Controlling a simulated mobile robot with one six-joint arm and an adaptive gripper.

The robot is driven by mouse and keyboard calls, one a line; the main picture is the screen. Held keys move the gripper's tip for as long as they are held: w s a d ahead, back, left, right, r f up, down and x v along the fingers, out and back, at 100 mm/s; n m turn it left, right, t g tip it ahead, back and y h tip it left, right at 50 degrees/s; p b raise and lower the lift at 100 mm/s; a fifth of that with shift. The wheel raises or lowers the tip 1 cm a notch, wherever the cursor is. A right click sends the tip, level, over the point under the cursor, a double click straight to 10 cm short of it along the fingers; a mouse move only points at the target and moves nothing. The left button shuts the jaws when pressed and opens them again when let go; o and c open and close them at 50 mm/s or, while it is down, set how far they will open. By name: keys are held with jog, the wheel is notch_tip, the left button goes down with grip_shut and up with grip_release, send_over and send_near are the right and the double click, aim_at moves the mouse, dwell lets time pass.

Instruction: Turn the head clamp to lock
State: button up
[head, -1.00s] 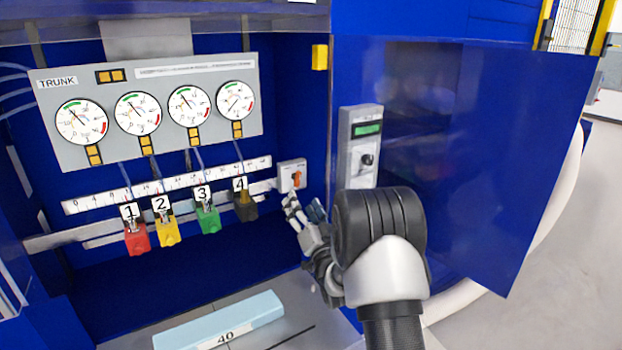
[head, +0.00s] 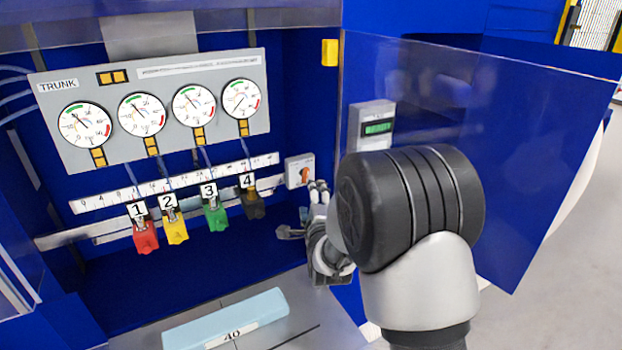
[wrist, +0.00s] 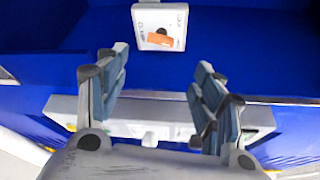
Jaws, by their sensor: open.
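A small light-grey box with an orange knob (head: 303,174) is on the blue back wall, right of the numbered heads. In the wrist view the orange knob (wrist: 159,39) sits slanted on the box face, ahead of and between my fingers. My gripper (head: 304,210) is just below and in front of the box in the head view. In the wrist view my gripper (wrist: 160,62) is open with nothing between its fingers, and the knob is apart from them.
Red (head: 146,238), yellow (head: 177,232), green (head: 216,218) and dark (head: 254,208) heads hang left of the box under a gauge panel (head: 210,137). A pale blue foam block (head: 240,315) lies below. A blue door (head: 510,190) stands open at right, with a grey control unit (head: 371,125).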

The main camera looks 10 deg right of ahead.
aim_at(307, 177)
jog(key=w, duration=0.4)
jog(key=w+f, duration=0.1)
jog(key=w, duration=0.3)
jog(key=w+d+b, duration=0.1)
jog(key=w, duration=0.4)
jog(key=shift+f, duration=0.15)
jog(key=shift+c, duration=0.4)
jog(key=c, duration=1)
